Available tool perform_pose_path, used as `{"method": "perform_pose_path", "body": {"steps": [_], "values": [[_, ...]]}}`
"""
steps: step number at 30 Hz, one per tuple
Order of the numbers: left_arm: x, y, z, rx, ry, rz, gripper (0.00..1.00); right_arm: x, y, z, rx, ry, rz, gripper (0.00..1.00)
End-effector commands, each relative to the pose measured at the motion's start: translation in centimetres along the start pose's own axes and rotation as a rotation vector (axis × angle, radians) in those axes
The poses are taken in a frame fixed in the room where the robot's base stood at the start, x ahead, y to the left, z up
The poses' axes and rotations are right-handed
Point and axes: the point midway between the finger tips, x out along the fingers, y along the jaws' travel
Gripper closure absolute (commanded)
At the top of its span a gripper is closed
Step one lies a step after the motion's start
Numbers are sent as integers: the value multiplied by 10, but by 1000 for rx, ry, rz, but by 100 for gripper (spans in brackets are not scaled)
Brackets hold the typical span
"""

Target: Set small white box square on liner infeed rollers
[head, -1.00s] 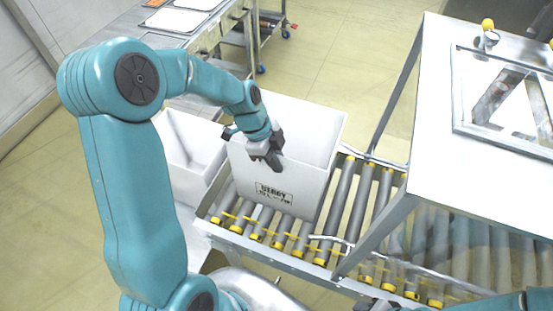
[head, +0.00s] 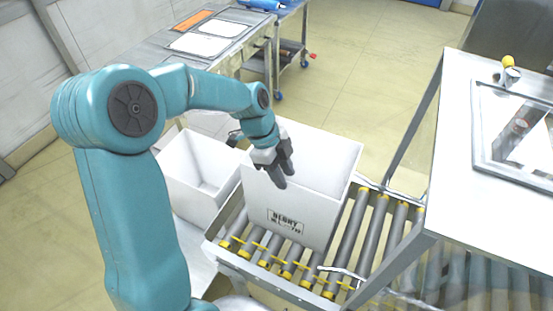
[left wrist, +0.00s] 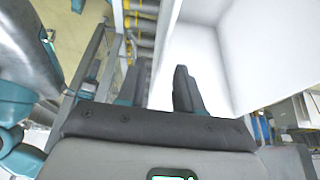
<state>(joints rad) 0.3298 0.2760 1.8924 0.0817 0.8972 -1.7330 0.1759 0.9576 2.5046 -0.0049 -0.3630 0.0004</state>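A white open-topped box (head: 300,205) with black lettering on its near face sits upright on the infeed rollers (head: 345,245), at their left end. It looks roughly in line with the rollers. My left gripper (head: 282,172) is at the box's near wall, fingers pointing down by the rim. In the left wrist view the two fingers (left wrist: 158,90) are apart. A white wall of the box (left wrist: 215,60) shows between and beside them, and they do not look clamped on it. My right gripper is not in view.
Another open white box (head: 190,185) stands just left of the lettered one. A metal frame with a white top (head: 450,150) rises over the rollers on the right. A bench (head: 150,65) with trays stands at the back left. Floor behind the rollers is clear.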

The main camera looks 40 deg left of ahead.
Motion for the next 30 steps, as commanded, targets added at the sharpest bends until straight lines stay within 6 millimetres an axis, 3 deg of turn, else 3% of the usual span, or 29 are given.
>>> {"method": "perform_pose_path", "body": {"steps": [3, 10, 30], "values": [[-28, -1, 1, 0, -1, -6, 65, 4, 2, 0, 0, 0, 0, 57], [-60, 0, 0, -1, -1, -1, 65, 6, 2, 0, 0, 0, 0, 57], [-65, 0, 0, -1, 0, 1, 65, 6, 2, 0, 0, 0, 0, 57]]}}
